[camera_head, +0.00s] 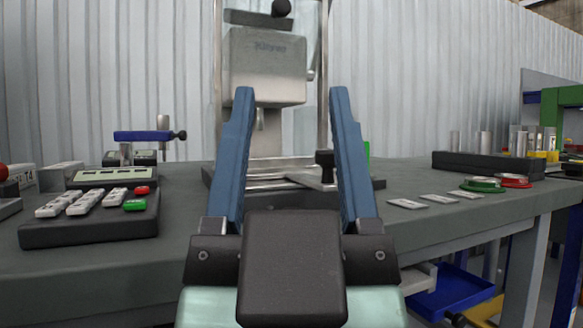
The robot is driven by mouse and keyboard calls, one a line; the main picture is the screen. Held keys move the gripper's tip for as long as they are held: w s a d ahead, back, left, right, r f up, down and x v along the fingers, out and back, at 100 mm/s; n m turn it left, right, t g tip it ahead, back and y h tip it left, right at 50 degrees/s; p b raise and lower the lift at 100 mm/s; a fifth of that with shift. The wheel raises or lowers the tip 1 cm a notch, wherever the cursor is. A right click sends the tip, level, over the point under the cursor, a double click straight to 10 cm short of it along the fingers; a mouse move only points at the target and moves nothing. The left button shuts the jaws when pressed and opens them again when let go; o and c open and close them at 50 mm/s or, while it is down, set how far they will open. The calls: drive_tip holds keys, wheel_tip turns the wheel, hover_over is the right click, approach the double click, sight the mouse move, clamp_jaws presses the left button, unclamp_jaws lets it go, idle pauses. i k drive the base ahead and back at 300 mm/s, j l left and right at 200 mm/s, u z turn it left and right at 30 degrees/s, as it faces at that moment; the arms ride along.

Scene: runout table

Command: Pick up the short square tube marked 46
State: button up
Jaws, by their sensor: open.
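My gripper (290,98) is in the middle of the head view. Its two blue fingers stand apart, pointing up and away over the grey table, with no object held between them. I cannot make out a mark 46 on anything, so I cannot tell which thing is the short square tube. Several short upright metal pieces (472,141) stand by a long dark block at the back right; their marks are too small to read. My gripper hides part of the table's middle.
A grey press-like machine (265,65) stands behind my fingers. A dark keypad box (90,232) with white keys is at the left. Flat plates (437,199) and green and red round pieces (484,185) lie at the right. The table (420,235) is bare at its front right.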

sight(53, 180)
drive_tip(key=l+u, duration=0.4)
drive_tip(key=l, duration=0.2)
drive_tip(key=l+u, duration=0.4)
drive_tip(key=l, duration=0.25)
drive_tip(key=u, duration=0.65)
drive_tip(key=k+j, duration=0.05)
